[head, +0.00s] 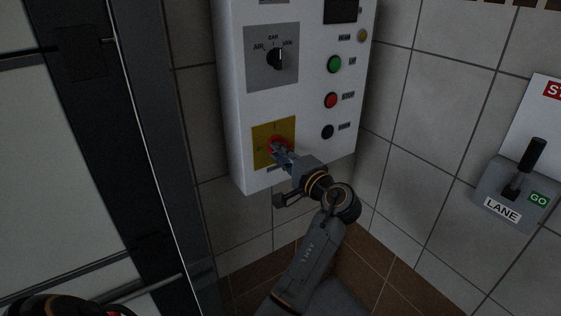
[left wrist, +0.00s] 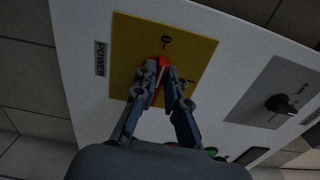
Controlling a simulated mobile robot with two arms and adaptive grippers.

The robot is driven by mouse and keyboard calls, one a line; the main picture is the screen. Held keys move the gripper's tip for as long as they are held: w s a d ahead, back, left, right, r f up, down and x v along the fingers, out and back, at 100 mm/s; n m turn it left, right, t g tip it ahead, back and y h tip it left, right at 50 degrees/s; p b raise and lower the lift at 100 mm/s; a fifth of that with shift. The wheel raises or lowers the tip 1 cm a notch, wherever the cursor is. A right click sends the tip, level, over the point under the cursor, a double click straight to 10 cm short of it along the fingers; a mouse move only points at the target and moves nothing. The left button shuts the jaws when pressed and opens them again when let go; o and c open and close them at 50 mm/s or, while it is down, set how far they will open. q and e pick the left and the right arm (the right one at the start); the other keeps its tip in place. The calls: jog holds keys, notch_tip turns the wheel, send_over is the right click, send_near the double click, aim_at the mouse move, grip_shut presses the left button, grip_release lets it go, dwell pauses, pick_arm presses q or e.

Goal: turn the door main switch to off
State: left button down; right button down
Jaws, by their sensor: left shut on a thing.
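The red switch knob (left wrist: 159,64) sits on a yellow plate (left wrist: 135,38) low on the white control box. A POWER label (left wrist: 101,59) is beside the plate, and the plate bears a 0 mark and a line mark. In the head view the red knob (head: 272,147) and the yellow plate (head: 260,132) are at the box's lower left. My left gripper (head: 279,150) reaches it from the lower right and is shut on the knob, with its fingers (left wrist: 160,85) on either side. The fingers hide part of the knob, so its exact angle is unclear. My right gripper is not in view.
The box (head: 308,100) also carries a black selector (head: 274,58), a green button (head: 334,64), a red button (head: 331,100) and a black button (head: 327,132). A lever unit marked LANE (head: 515,190) is on the right wall. A dark door frame (head: 120,150) stands at left.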

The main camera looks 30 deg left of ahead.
pick_arm(q)
jog(key=shift+r+n, duration=0.1)
jog(key=shift+n, duration=0.2)
jog(key=shift+r, duration=0.1)
jog(key=c, duration=1.4)
grip_release()
jog(key=shift+a, duration=0.1)
jog(key=shift+c, duration=0.2)
jog(key=shift+o, duration=0.3)
jog(key=shift+w+a+f, duration=0.1)
jog(key=shift+f, duration=0.1)
notch_tip(320, 180, up, 10)
